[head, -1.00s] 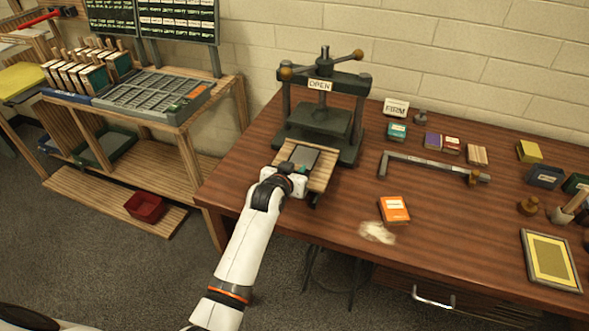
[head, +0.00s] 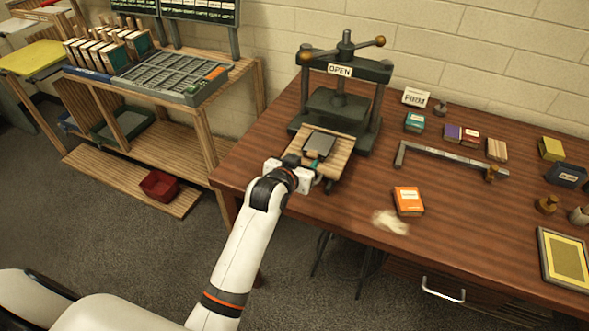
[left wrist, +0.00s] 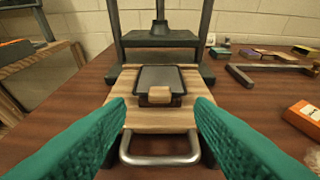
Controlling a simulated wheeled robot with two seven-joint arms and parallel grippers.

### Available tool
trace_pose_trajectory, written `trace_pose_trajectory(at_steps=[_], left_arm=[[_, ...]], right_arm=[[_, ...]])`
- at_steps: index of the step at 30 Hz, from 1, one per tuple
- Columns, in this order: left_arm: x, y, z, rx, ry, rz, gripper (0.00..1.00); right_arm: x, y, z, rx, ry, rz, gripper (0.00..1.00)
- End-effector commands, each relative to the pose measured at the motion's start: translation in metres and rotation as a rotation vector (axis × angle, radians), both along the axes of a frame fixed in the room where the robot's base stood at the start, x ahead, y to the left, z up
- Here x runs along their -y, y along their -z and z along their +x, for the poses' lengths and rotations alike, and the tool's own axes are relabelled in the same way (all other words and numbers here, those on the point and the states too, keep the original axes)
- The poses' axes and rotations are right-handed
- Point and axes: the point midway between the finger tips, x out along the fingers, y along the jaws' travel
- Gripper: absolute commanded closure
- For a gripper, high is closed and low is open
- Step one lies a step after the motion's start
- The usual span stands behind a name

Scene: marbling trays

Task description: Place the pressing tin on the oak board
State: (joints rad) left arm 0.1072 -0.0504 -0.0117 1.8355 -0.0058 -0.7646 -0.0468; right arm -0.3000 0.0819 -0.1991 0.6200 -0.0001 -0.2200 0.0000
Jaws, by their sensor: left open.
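The pressing tin, a flat dark grey tin (head: 319,144), lies on the pale striped oak board (head: 343,160) in front of the press. In the left wrist view the tin (left wrist: 160,76) lies flat near the board's middle, with a small wooden block (left wrist: 160,95) at its near edge. The board (left wrist: 113,92) has a metal loop handle (left wrist: 160,158) at its near end. My left gripper (head: 314,177) is at the near end of the board. Its teal fingers (left wrist: 160,110) are spread wide, with nothing held, clear of the tin. My right gripper is out of view.
The press (head: 340,103), marked OPEN, stands behind the board. A metal bar (head: 450,159), an orange box (head: 408,201) and a pale smear (head: 390,222) are to the right.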

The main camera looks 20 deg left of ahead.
Motion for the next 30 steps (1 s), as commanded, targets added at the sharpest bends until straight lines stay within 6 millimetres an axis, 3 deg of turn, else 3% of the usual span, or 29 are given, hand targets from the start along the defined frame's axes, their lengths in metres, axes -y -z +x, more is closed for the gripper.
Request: trace_pose_trajectory(at_steps=[3,10,30], left_arm=[[-0.001,-0.009,-0.023,0.001,0.0,0.001,0.52],[-0.002,-0.02,-0.049,0.0,0.0,0.001,0.52],[-0.002,-0.022,-0.052,0.0,0.0,0.0,0.52]], right_arm=[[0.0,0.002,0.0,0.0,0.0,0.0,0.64],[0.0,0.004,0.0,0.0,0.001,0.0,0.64],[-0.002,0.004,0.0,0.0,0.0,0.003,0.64]])
